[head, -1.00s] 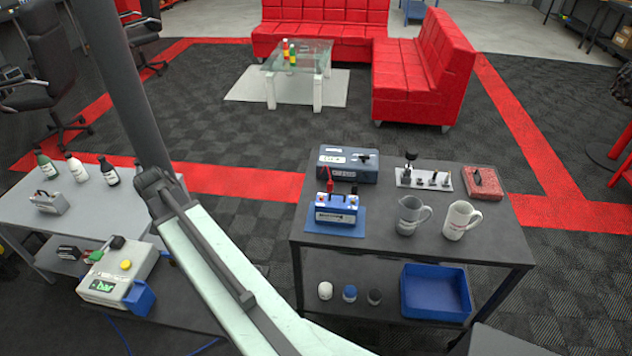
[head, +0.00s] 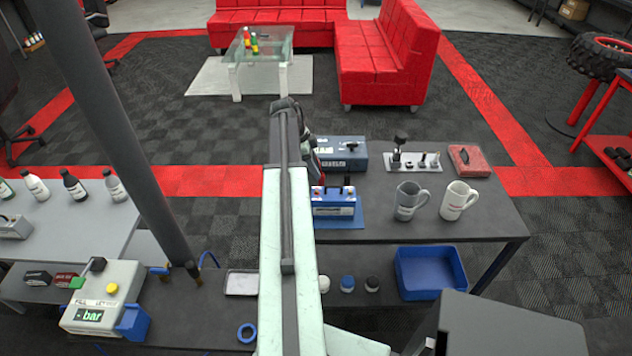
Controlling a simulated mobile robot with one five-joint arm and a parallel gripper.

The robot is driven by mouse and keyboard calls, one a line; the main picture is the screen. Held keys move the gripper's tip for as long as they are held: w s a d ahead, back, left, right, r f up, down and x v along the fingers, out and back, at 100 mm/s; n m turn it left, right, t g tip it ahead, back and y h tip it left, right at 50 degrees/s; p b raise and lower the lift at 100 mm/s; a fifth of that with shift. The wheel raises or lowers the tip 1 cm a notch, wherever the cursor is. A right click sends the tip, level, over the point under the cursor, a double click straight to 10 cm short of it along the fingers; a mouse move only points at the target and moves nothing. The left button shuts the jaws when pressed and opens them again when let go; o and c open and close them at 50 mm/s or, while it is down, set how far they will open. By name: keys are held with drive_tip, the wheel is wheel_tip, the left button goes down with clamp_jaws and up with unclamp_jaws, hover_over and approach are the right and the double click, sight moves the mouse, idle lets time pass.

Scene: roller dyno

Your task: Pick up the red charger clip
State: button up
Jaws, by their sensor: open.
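The blue battery (head: 335,209) sits on its blue mat near the left end of the dark workbench, with a black clip (head: 347,184) standing on top. The red charger clip is almost wholly hidden behind my arm and gripper; only a trace of red shows at the battery's left end. My gripper (head: 313,160) hangs from the end of my raised arm, just above and behind the battery's left side. It is open, with its fingertips largely hidden by the arm, so I cannot tell whether it touches the clip.
A blue-grey charger box (head: 342,153) stands close behind the battery. Two mugs, a grey one (head: 408,203) and a white one (head: 458,201), stand to the right. A red block (head: 469,160) lies at the back right. A blue bin (head: 430,272) sits on the lower shelf.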

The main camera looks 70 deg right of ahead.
sight(322, 182)
drive_tip(key=shift+f, duration=0.2)
drive_tip(key=b+x, duration=0.4)
drive_tip(key=x, duration=0.1)
drive_tip(key=shift+s+a+b, duration=0.2)
drive_tip(key=shift+s+b, duration=0.05)
drive_tip(key=shift+b, duration=0.1)
drive_tip(key=shift+w+d+r, duration=0.1)
drive_tip(key=shift+w, duration=0.15)
drive_tip(key=c, duration=0.9)
clamp_jaws()
